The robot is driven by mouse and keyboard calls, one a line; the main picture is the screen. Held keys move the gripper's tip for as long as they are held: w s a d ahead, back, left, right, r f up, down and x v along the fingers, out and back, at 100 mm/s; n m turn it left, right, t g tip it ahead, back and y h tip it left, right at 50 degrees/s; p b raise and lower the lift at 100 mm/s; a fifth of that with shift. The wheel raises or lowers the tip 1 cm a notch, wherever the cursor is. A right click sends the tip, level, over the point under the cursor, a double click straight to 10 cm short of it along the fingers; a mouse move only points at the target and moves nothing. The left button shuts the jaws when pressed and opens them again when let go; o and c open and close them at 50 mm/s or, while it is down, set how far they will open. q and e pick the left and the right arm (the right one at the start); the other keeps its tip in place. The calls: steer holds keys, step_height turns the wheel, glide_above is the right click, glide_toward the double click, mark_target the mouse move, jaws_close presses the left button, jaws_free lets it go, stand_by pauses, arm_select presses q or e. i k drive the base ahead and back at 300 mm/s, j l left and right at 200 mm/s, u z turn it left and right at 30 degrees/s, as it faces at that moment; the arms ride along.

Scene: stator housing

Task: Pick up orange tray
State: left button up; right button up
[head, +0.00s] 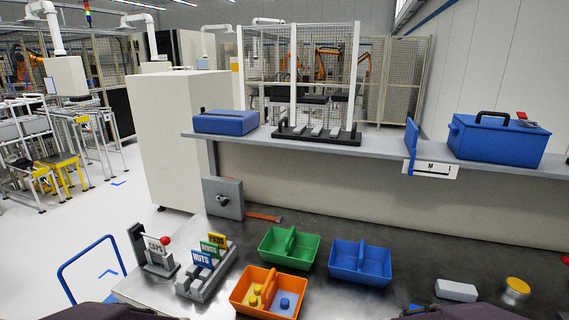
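The orange tray (239,301) sits on the dark metal bench near its front edge, in the lower middle of the head view. It has a raised middle divider that rises as a handle. Its left compartment holds yellow pieces (254,300) and its right one a blue piece (284,303). Dark parts of my arms show at the bottom edge, left and right of the tray. Neither gripper's fingers can be seen, and nothing visible touches the tray.
A green tray (270,249) stands just behind the orange one, and a blue tray (345,272) to its right. Left is a grey holder with label cards (203,281). A white block (456,290) and yellow-topped round part (517,287) lie right. A shelf (380,142) runs behind.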

mark_target(276, 286)
steer(key=j+z, duration=0.1)
steer(key=j, duration=1.1)
steer(key=k+j, duration=0.15)
steer(key=j, duration=1)
steer(key=i+z, duration=0.05)
